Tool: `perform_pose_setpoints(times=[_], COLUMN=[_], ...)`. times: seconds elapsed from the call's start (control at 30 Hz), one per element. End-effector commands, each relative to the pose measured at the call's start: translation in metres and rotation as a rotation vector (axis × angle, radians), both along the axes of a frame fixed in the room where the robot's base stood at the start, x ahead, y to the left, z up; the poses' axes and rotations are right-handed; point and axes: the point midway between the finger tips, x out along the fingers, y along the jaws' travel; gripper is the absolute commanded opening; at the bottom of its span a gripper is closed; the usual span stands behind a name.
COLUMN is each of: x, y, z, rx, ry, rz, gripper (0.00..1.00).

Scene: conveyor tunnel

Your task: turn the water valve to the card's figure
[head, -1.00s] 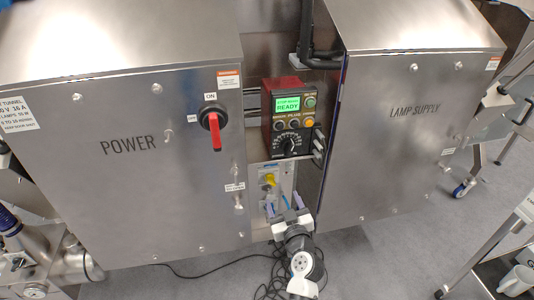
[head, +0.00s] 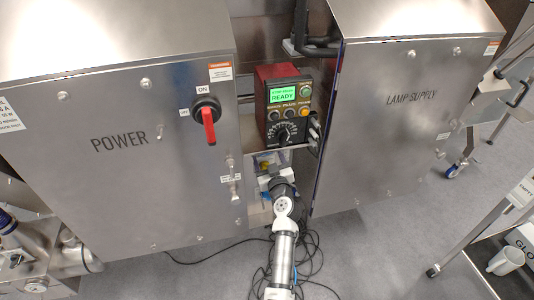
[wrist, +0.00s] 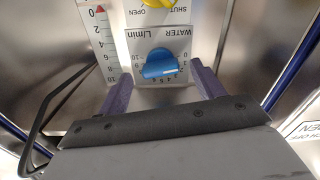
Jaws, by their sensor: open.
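The blue water valve knob (wrist: 158,65) sits on a white plate marked WATER L/min (wrist: 172,38), upside down in the wrist view. Its scale runs from 0 at the right to 10 at the left; the knob's exact setting is hard to tell. My gripper (wrist: 161,75) is open, with one purple finger on each side of the knob; I cannot tell whether they touch it. In the head view my wrist hides most of the valve panel and the fingers. No card with a readable water figure shows.
A yellow SHUT/OPEN handle (wrist: 158,3) and a flow gauge (wrist: 98,30), red mark near 0, adjoin the valve. The POWER cabinet (head: 120,180) and LAMP SUPPLY cabinet (head: 400,140) flank this narrow gap. A control box (head: 284,105) reading READY is above. Cables lie on the floor.

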Motion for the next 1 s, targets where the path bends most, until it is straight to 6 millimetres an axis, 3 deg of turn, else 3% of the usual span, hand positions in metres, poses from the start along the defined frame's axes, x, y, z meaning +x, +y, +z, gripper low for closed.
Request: perform_pose_setpoints(times=[0.2, 0.53, 0.87, 1.0], x=[0.019, 0.022, 0.021, 0.021], y=[0.005, 0.005, 0.005, 0.005], z=[0.000, 0.000, 0.000, 0.000], rx=[0.000, 0.000, 0.000, 0.003], ry=[0.000, -0.001, 0.000, 0.001], rz=[0.001, 0.000, 0.000, 0.000], gripper=[0.67, 0.67, 0.24, 0.23])
